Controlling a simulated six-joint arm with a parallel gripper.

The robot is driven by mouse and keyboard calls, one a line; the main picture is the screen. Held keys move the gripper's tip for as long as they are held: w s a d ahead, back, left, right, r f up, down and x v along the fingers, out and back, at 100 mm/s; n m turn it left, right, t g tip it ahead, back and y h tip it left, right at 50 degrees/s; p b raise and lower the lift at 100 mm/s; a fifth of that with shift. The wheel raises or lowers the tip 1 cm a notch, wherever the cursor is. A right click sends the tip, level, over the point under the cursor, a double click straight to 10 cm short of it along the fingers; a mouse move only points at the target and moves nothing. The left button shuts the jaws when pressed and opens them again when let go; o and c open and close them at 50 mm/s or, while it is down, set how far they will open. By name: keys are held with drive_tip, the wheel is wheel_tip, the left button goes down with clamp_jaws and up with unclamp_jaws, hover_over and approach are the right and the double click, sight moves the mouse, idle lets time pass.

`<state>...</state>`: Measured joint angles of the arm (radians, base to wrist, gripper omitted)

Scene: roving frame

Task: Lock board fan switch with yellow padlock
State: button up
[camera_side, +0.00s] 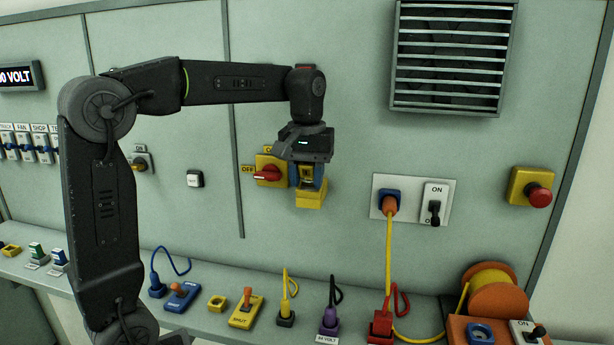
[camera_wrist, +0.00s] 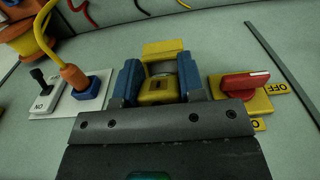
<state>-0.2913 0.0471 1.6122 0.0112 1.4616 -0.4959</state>
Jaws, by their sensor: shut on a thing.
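My gripper (camera_side: 308,178) is shut on the yellow padlock (camera_side: 310,201) and holds it in the air in front of the panel. In the wrist view, the blue fingers of my gripper (camera_wrist: 157,82) clasp a yellow part of the padlock (camera_wrist: 158,93). A grey curved part and a second yellow block show just beyond it. The fan switch (camera_side: 26,149), under a FAN label, is in the row of small blue-and-white switches at the far left, well apart from my gripper. Its lever position is too small to tell.
A red rotary switch on a yellow plate (camera_side: 268,173) is close to the left of my gripper. A blue-and-orange plug (camera_side: 389,203) with a yellow cord is to the right. The shelf below holds several plugs and switches, and a yellow cable reel (camera_side: 490,290).

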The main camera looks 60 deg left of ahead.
drive_tip(key=shift+w+a+f, duration=0.1)
drive_tip(key=shift+f, duration=0.2)
drive_tip(key=shift+r, duration=0.1)
drive_tip(key=shift+r, duration=0.25)
drive_tip(key=shift+s, duration=0.25)
idle(0.7)
drive_tip(key=shift+w+f, duration=0.15)
drive_tip(key=shift+f, duration=0.3)
idle(1.0)
drive_tip(key=shift+r, duration=0.1)
drive_tip(key=shift+r, duration=0.2)
drive_tip(key=shift+s, duration=0.4)
drive_tip(key=s+d, duration=0.2)
drive_tip(key=s, duration=0.9)
drive_tip(key=shift+s, duration=0.15)
